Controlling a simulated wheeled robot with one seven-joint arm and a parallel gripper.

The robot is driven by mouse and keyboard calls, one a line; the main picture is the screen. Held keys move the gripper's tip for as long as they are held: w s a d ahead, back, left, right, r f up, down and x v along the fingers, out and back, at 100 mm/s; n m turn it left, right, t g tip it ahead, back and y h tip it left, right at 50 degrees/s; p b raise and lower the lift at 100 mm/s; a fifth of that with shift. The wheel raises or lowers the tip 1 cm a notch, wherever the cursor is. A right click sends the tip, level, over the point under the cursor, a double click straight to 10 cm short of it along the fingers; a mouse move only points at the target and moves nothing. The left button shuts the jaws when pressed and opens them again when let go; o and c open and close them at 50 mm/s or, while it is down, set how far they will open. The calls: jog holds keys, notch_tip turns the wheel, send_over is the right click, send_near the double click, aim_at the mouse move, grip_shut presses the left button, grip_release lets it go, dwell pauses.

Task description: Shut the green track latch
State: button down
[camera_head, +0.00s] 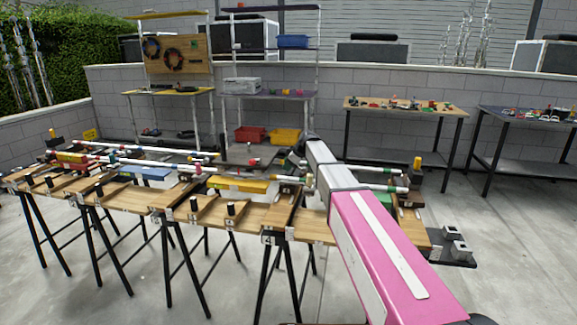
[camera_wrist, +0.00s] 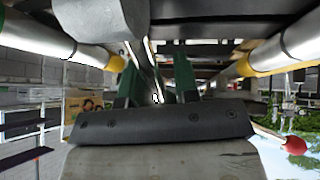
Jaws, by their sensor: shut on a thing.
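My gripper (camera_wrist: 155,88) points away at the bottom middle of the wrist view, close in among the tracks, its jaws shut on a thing. Green parts (camera_wrist: 184,72) show right at the fingers and seem to belong to the green track latch. The latch's exact shape and how far it is turned are hard to tell. In the head view my pink and grey arm reaches over the right part of the wooden bench and hides the jaws. A green piece (camera_head: 385,200) shows on the bench just right of my arm.
Pale track tubes (camera_head: 375,185) run along the wooden bench (camera_head: 255,217), and yellow-collared tubes (camera_wrist: 290,40) flank my gripper closely. Black and yellow pegs stand along the bench. Shelves and two side tables (camera_head: 405,106) stand behind. The floor at right is mostly clear.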

jog(key=c, duration=0.9)
grip_release()
jog(key=shift+o, duration=0.2)
jog(key=v, duration=1)
jog(key=shift+d+r, duration=0.25)
jog(key=shift+r, duration=0.05)
jog(key=shift+s, duration=0.1)
